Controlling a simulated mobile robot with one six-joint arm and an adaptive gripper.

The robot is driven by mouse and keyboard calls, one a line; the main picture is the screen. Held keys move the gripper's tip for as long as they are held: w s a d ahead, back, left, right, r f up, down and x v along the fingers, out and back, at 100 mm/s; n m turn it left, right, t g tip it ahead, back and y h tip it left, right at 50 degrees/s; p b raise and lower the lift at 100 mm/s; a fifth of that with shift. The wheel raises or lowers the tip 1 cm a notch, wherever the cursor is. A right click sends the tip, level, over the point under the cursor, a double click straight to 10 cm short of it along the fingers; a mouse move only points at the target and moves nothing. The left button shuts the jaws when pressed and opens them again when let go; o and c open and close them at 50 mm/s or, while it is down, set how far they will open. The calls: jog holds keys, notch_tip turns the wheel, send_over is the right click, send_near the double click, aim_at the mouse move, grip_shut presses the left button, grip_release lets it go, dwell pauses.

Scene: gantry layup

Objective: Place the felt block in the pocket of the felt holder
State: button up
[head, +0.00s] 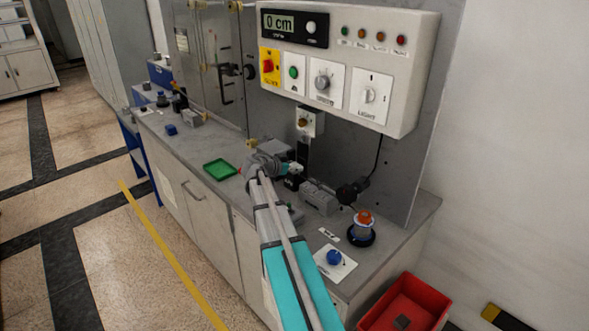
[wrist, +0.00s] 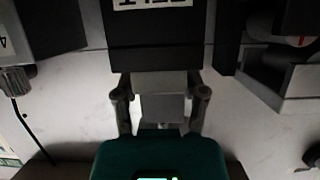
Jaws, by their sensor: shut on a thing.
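In the wrist view my gripper (wrist: 160,93) is shut on a pale grey block, which I take to be the felt block (wrist: 162,82). The block sits between the two fingers. Just beyond it is a dark box, apparently the felt holder (wrist: 155,50), with a white label that is upside down and partly cut off. The block's far edge meets the dark box in the picture; I cannot tell whether they touch. The pocket opening cannot be made out. In the head view my gripper (head: 292,169) is low over the bench, and the block and holder are not clear there.
The grey bench (head: 190,150) carries a green tray (head: 219,169) left of my gripper. A grey box (head: 320,198) and an orange-topped device (head: 362,228) stand to the right. The control panel (head: 345,65) overhangs the back. A red bin (head: 405,303) is at lower right.

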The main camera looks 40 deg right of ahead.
jog(key=shift+f, duration=0.15)
jog(key=o, duration=0.8)
jog(key=shift+a+r, duration=0.1)
jog(key=shift+r, duration=0.2)
jog(key=p+v, duration=0.4)
jog(key=v, duration=0.7)
jog(key=shift+s+a+r, duration=0.1)
jog(key=shift+a+r, duration=0.05)
jog(key=shift+a, duration=0.2)
jog(key=s+a+f+n+y, duration=0.4)
jog(key=s+a+n, duration=0.1)
jog(key=a, duration=0.5)
jog(key=s+a+f+n+y, duration=0.3)
jog(key=s+a+n+y, duration=0.2)
jog(key=a, duration=0.6)
jog(key=s+a+f+n+g+y, duration=0.1)
jog(key=s+a+f+n+y, duration=0.3)
jog(key=a, duration=0.7)
jog(key=shift+s+f+n+y, duration=0.15)
jog(key=shift+s+n, duration=0.35)
jog(key=shift+n, duration=0.3)
jog(key=shift+s+f+n+y, duration=0.15)
jog(key=shift+s+n, duration=0.4)
jog(key=shift+n, duration=0.25)
